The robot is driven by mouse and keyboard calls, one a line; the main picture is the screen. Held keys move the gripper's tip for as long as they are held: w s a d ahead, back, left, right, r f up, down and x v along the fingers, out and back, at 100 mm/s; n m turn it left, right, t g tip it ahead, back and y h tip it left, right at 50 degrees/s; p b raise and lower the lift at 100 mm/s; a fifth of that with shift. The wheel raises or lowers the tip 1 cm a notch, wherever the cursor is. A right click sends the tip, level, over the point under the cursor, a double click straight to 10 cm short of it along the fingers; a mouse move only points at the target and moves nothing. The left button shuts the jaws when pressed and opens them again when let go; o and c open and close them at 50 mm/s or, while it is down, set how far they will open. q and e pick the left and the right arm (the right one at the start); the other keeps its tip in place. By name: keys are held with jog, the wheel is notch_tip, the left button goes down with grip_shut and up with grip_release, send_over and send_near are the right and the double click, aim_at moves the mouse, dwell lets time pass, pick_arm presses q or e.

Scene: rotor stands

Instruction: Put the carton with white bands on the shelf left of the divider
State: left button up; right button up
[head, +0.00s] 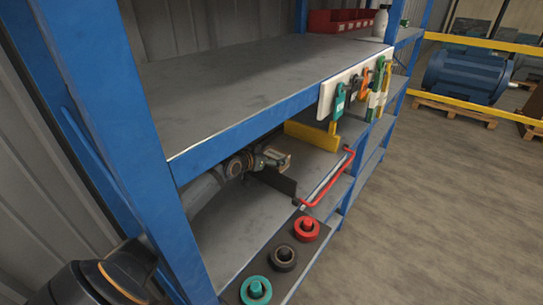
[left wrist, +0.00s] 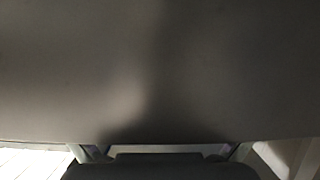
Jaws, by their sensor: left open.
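My left gripper (head: 277,160) reaches in from the left under the upper shelf board, above the lower shelf (head: 222,224). It is open, with its fingers apart at the bottom of the left wrist view (left wrist: 160,152). A small brownish shape at its tip is too small to identify surely as the carton. No white bands can be made out. A dark upright panel (head: 277,181), which looks like the divider, stands on the lower shelf just below and in front of the gripper. A plain grey-brown surface (left wrist: 160,70) fills most of the left wrist view, very close. My right gripper is out of view.
The upper board (head: 240,75) and the blue post (head: 120,110) hem in my left arm. A red handle (head: 328,190) and a yellow piece (head: 312,135) are near the divider. Red, black and teal round parts (head: 283,257) stand at the front. Tools hang on a white panel (head: 327,98).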

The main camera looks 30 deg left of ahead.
pick_arm(q)
jog(key=p+v, duration=0.1)
jog(key=v, duration=0.5)
jog(key=shift+s+r, duration=0.15)
jog(key=shift+r, duration=0.05)
jog(key=p+v, duration=0.5)
jog(key=p, duration=0.5)
jog(key=shift+s+r, duration=0.1)
jog(key=shift+s, duration=0.25)
